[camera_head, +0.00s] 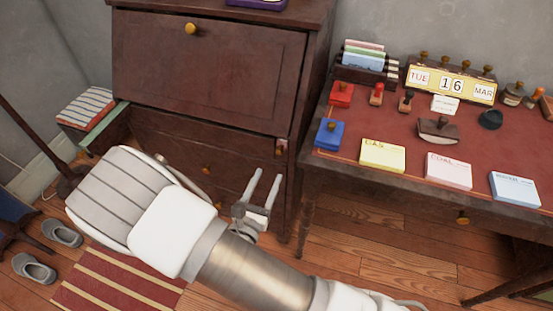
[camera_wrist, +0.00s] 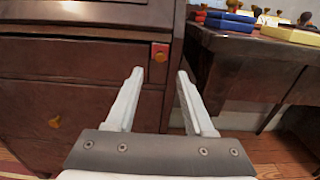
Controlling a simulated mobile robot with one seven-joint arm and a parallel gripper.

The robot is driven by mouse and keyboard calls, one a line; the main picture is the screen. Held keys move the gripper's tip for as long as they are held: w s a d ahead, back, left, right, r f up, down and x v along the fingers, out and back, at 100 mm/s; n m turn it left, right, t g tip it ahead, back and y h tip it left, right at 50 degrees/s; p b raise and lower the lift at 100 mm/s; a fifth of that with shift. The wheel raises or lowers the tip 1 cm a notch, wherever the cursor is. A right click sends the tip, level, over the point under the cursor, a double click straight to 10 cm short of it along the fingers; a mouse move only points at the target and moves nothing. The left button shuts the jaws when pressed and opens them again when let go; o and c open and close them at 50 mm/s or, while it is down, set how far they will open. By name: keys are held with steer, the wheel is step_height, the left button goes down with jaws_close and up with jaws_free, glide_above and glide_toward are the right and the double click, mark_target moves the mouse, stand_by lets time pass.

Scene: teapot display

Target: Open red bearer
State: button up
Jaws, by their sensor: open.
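The red bearer (camera_head: 281,147) is a small red-faced block at the upper right front of the dark wooden bureau (camera_head: 205,75), just below its closed sloping lid. In the wrist view the red bearer (camera_wrist: 160,52) shows a small gold knob, and its face looks about level with the bureau front. My gripper (camera_head: 268,174) is open and empty, in front of the bureau's right side. In the wrist view my gripper (camera_wrist: 160,73) has its fingertips pointing toward the bureau, with the bearer just above the gap between them. I see no contact.
A desk (camera_head: 310,160) stands close on the right, bearing a red box (camera_head: 342,94), a blue box (camera_head: 329,135), stamps and cards. Bureau drawers with a gold knob (camera_wrist: 54,122) lie below the bearer. A striped rug (camera_head: 110,283) and slippers lie on the floor at lower left.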

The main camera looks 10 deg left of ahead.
mark_target(279, 153)
steer(key=w, duration=0.2)
steer(key=w+b, duration=0.1)
steer(key=w, duration=0.5)
steer(key=shift+d, duration=0.35)
steer(key=shift+c, duration=0.3)
steer(key=shift+s, duration=0.1)
jaws_close()
stand_by(0.5)
